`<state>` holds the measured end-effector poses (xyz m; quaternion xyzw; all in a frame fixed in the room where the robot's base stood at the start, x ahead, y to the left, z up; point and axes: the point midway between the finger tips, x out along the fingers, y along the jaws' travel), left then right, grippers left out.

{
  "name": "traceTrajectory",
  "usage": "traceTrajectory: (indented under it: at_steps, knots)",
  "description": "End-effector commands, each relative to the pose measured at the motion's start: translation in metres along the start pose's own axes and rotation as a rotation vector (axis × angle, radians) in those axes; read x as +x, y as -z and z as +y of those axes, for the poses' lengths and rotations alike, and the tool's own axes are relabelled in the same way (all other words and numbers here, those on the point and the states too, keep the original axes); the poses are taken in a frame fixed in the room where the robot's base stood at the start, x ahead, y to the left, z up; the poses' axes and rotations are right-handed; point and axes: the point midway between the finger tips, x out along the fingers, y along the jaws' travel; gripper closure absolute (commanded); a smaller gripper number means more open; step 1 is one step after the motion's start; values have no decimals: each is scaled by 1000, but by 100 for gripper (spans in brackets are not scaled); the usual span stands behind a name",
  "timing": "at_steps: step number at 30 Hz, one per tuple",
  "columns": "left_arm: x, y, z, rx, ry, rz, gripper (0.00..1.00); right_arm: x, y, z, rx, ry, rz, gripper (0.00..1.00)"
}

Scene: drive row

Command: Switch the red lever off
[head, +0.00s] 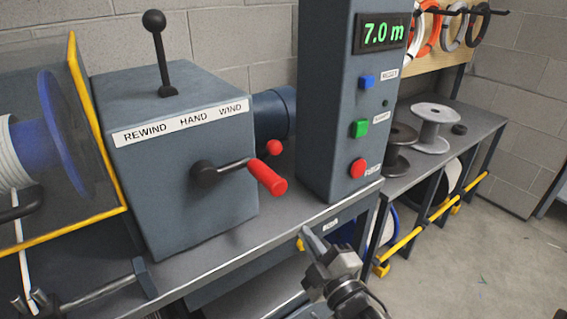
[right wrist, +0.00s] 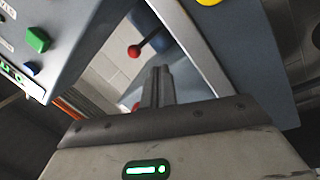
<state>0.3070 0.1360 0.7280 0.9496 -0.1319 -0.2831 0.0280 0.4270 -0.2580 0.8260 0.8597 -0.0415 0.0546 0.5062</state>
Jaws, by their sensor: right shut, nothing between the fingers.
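The red lever, a red ball knob (head: 274,147) on a short stem, stands between the grey rewind box and the tall control cabinet, near the blue motor. In the right wrist view its red knob (right wrist: 134,51) and dark stem show just beyond and left of my fingertips, apart from them. The stem's base is mostly hidden in the head view. My right gripper (head: 305,237) is shut and empty, in front of the bench edge, below and right of the lever. Its closed fingers show in the right wrist view (right wrist: 159,72). My left gripper is not in view.
The rewind box (head: 185,165) carries a red-handled crank (head: 267,177) jutting forward and a black lever (head: 158,55) on top. The control cabinet (head: 325,100) has blue, green and red buttons. A yellow-edged guard (head: 100,130) stands left. Floor at right is clear.

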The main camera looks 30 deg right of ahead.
Motion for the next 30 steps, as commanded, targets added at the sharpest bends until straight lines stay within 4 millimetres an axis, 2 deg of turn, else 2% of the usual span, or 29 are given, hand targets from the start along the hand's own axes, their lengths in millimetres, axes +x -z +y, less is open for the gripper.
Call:
traceTrajectory:
  at_steps: [1,3,7,20,23,30]
  knots:
    - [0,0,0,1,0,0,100,10,-2,14,-129,-71,27,100]
    - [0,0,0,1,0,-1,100,16,-2,28,-281,-143,58,100]
    - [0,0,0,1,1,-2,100,21,-2,40,-433,-214,86,100]
    - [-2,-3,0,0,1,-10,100,26,0,42,-454,-223,91,100]
    - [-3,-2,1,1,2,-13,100,38,2,46,-453,-226,92,100]
    - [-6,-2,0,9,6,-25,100,86,9,56,-453,-225,92,100]
